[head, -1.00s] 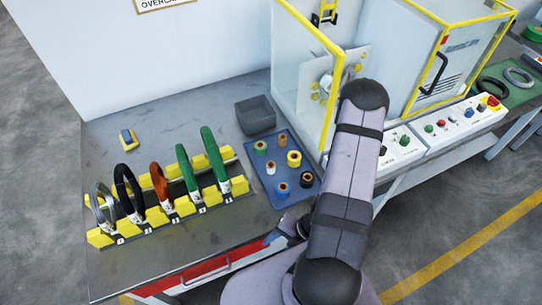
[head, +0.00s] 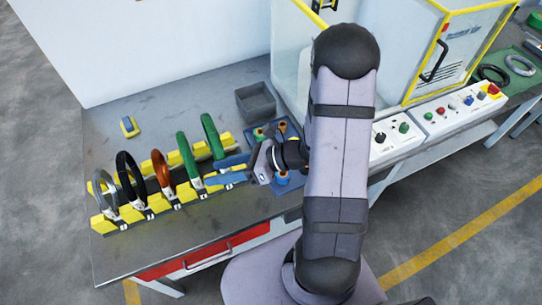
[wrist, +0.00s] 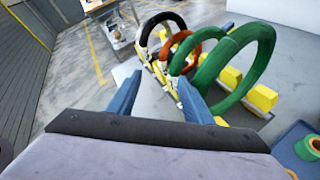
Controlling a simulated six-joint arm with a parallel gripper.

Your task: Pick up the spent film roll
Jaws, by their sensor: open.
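The spent film roll cannot be singled out. Small film rolls stand on a blue tray (head: 288,188), partly hidden by my arm. A green-ended roll (head: 259,134) and a blue-ended roll (head: 282,179) show there. A green roll (wrist: 310,148) also shows on the tray at the right edge of the wrist view. My gripper (head: 228,170) is open, with its two blue fingers apart and nothing between them. It points left, above the bench, between the tray and the coil rack. Its fingers also show in the wrist view (wrist: 157,98). The wrapping machine's inside is mostly hidden by my arm.
A yellow rack (head: 165,203) holds several upright coils; a green coil (head: 212,136) is nearest my fingers. A dark grey bin (head: 255,102) stands behind the tray. A yellow-framed enclosure (head: 425,65) and control boxes (head: 440,115) are to the right. The bench's left front is clear.

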